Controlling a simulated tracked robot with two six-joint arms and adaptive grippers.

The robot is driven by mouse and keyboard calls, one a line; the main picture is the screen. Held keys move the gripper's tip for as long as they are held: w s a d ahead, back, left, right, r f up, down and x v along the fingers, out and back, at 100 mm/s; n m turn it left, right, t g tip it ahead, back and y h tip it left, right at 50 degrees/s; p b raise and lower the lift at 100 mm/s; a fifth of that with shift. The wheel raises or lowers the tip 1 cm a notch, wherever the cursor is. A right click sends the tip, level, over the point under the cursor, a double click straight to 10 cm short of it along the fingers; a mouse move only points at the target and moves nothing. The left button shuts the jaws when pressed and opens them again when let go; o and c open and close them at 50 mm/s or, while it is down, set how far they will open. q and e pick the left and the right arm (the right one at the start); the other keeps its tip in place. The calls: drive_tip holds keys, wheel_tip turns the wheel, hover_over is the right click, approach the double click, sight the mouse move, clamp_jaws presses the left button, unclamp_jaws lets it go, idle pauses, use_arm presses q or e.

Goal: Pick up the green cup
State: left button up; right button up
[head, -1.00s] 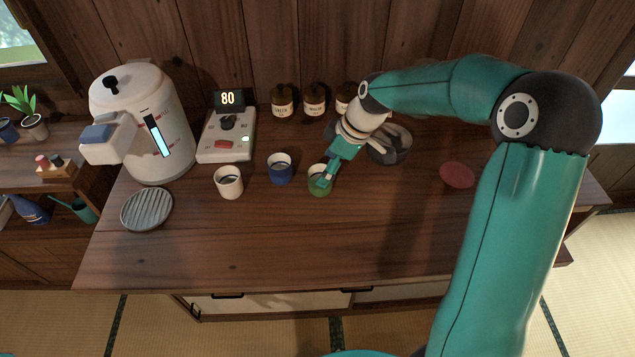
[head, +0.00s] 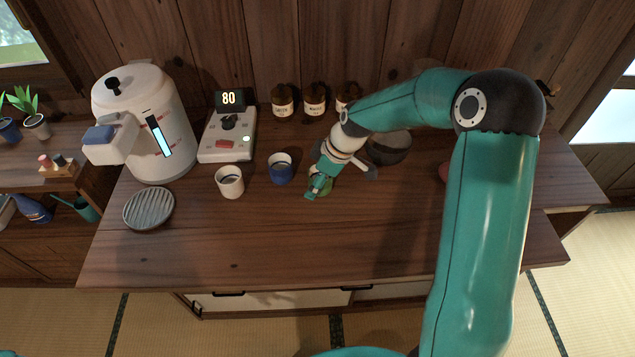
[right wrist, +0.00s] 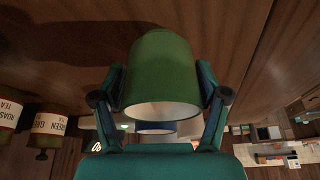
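The green cup (right wrist: 162,75) fills the middle of the right wrist view, upside down in that picture, with its pale inside showing at the rim. My right gripper (right wrist: 161,84) has one finger against each side of it and looks shut on it. In the head view the gripper (head: 319,186) hides most of the green cup (head: 326,187), which shows only as a small green patch. Whether the cup touches the table cannot be told. My left gripper is not in view.
A blue cup (head: 280,168) and a white cup (head: 229,181) stand to the left. A dark bowl (head: 389,148) is close behind my right wrist. Several jars (head: 315,99) line the back. A kettle (head: 147,125), a control box (head: 228,137) and a ribbed round plate (head: 149,208) are left. The table front (head: 300,240) is clear.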

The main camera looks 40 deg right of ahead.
drive_tip(key=c, duration=0.9)
drive_tip(key=shift+r, duration=0.1)
